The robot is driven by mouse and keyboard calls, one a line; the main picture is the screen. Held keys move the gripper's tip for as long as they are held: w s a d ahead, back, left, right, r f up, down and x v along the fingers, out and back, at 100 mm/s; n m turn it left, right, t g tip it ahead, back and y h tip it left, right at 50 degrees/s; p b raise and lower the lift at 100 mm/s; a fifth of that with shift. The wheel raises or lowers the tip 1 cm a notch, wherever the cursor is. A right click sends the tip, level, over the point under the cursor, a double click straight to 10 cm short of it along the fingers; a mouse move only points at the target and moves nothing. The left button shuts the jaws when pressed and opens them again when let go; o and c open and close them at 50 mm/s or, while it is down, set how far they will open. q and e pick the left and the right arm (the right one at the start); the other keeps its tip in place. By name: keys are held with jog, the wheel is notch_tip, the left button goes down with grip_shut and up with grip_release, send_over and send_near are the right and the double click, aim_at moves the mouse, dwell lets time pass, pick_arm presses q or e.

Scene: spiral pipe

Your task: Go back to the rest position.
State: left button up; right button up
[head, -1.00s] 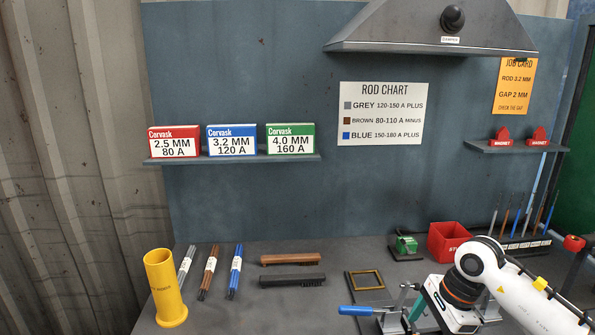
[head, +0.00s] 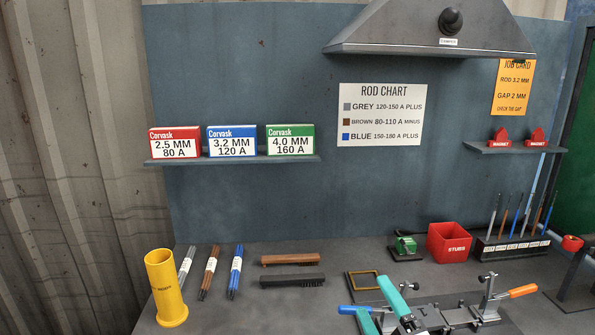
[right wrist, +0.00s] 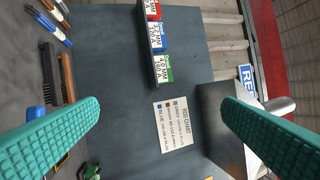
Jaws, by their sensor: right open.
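My right gripper (head: 372,295) shows at the bottom of the head view as two teal fingers, spread apart with nothing between them. The fingers stand in front of the clamp fixture on the bench; whether they touch it I cannot tell. In the right wrist view the same gripper (right wrist: 161,108) is open, its teal fingers far apart at left and right, with the blue back panel and rod chart beyond. My left gripper is in neither view.
The bench (head: 330,255) holds a yellow tube (head: 165,290), rod bundles, two brushes, a red box (head: 449,242) and a rod rack (head: 512,247). The clamp fixture (head: 450,315) has an orange handle (head: 522,291). A hood (head: 425,30) overhangs the back panel.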

jog(key=s+d+f+m+g+h, duration=0.45)
jog(key=s+f+m, duration=0.3)
jog(key=f, duration=0.25)
jog(key=s+d+f+m+g+h, duration=0.4)
jog(key=s+f+m+g, duration=0.2)
jog(key=f+m, duration=0.3)
jog(key=s+a+f+m+g+y, duration=0.2)
jog(key=s+f+g, duration=0.4)
jog(key=s, duration=0.5)
notch_tip(320, 180, down, 26)
jog(key=s+f+g, duration=0.1)
jog(key=s+g, duration=0.1)
jog(key=s+d+f, duration=0.3)
jog(key=s+f, duration=1.2)
jog(key=s, duration=0.1)
jog(key=shift+s+d+g, duration=0.15)
jog(key=shift+s+g, duration=0.15)
jog(key=shift+g, duration=0.15)
